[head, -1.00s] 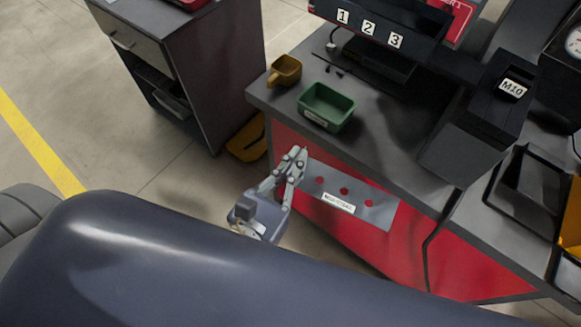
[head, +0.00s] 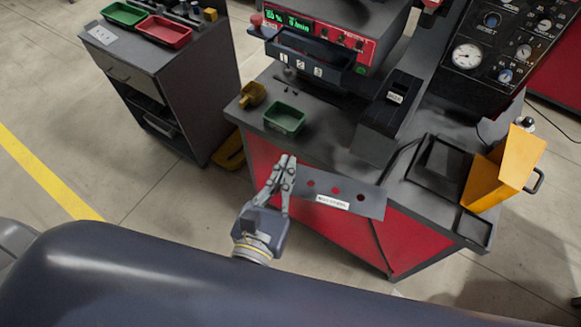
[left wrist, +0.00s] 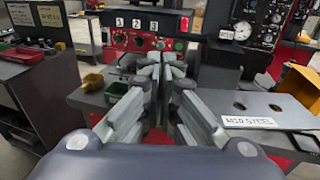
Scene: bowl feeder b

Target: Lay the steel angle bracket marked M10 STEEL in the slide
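The steel angle bracket (head: 345,196) is a grey plate with several round holes and a white label. It also shows in the left wrist view (left wrist: 265,108), where the label reads M10 STEEL. My left gripper (head: 285,166) is shut on the bracket's left end; the plate sticks out to the right, held in front of the bench's red side. The fingers (left wrist: 166,75) hide the gripped part in the left wrist view. A dark, slide-like housing (head: 378,136) with a white tag stands on the bench, behind and right of the bracket. My right gripper is not in view.
A green bin (head: 285,119) and a yellow scoop (head: 252,95) stand on the bench's left. Behind them is a rack numbered 1, 2, 3 (head: 310,57). A yellow hopper (head: 505,168) and black tray (head: 440,165) are at right. A grey cabinet (head: 175,85) stands left.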

